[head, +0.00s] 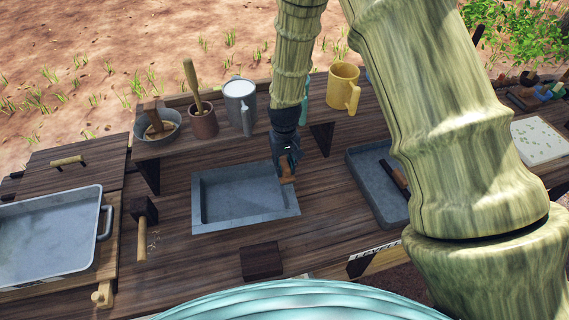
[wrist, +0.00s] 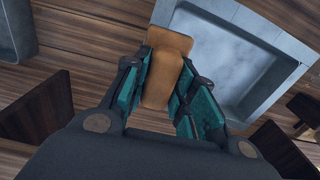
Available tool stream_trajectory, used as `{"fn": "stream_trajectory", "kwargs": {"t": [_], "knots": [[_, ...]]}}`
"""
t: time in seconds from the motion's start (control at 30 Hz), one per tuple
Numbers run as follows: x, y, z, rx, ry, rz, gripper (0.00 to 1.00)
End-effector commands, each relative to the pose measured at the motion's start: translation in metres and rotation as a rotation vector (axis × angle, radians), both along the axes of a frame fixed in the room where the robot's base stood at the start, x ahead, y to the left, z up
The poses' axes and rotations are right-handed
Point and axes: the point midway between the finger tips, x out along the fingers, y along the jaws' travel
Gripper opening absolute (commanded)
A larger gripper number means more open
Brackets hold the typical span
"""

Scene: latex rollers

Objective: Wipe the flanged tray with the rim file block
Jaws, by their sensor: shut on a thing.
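The flanged tray (head: 197,212) is a shallow grey rectangular pan with a wide flat flange, set on the wooden bench in the middle of the head view. It also shows at the upper right of the wrist view (wrist: 290,75). My gripper (head: 287,165) is at the tray's right edge, pointing down. Its teal fingers (wrist: 155,95) are shut on the tan-brown rim file block (wrist: 165,70). In the head view the block's lower part (head: 287,180) shows below the fingers, by the flange. I cannot tell whether the block touches the tray.
A raised shelf behind holds a grey mug (head: 240,100), a yellow mug (head: 342,88), a brown cup (head: 203,122) and a bowl (head: 160,130). A mallet (head: 144,215) lies left, a dark block (head: 261,261) in front. A second grey tray (head: 365,165) stands right, partly behind my arm.

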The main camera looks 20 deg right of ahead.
Motion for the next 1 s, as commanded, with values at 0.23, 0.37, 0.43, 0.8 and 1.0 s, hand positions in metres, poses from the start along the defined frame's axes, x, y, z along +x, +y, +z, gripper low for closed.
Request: {"fn": "stream_trajectory", "kwargs": {"t": [0.23, 0.37, 0.43, 0.8, 1.0], "knots": [[0.0002, -0.0001, 0.0003, 0.000, 0.000, 0.000, 0.07], [0.0004, -0.0003, -0.0014, -0.001, -0.001, 0.001, 0.07], [0.0006, -0.0006, -0.0032, -0.003, -0.001, 0.000, 0.07], [0.0003, -0.0015, -0.0031, -0.002, -0.001, -0.002, 0.07], [-0.0001, -0.0013, -0.0045, 0.000, 0.000, -0.002, 0.07]]}}
